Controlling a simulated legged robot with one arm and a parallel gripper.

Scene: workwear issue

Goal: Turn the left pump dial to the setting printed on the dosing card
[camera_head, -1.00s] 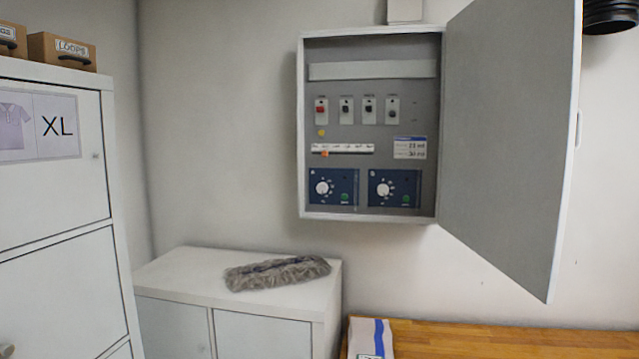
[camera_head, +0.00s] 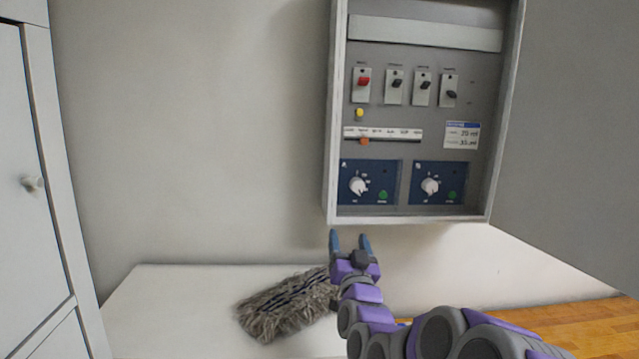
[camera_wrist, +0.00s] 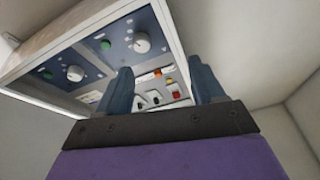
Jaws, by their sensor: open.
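The left pump dial (camera_head: 358,186) is a white knob on a dark blue panel at the lower left inside the open wall cabinet (camera_head: 333,120). The right pump dial (camera_head: 430,186) is a like knob on the panel beside it. The dosing card (camera_head: 462,135) is a white label with a blue top edge, above the right panel; its lines look like 20 ml and 30 ml, but small. My gripper (camera_head: 349,242) is open and empty, just below the cabinet's lower left edge, apart from the dials. The wrist view shows both fingers (camera_wrist: 160,88) and the dials, including the left one (camera_wrist: 142,42).
The cabinet door (camera_head: 570,130) stands open to the right. Above the dials are several toggle switches (camera_head: 396,87), a yellow lamp (camera_head: 359,113) and a slider (camera_head: 364,141). A grey mop head (camera_head: 280,308) lies on the white cupboard (camera_head: 150,300) below.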

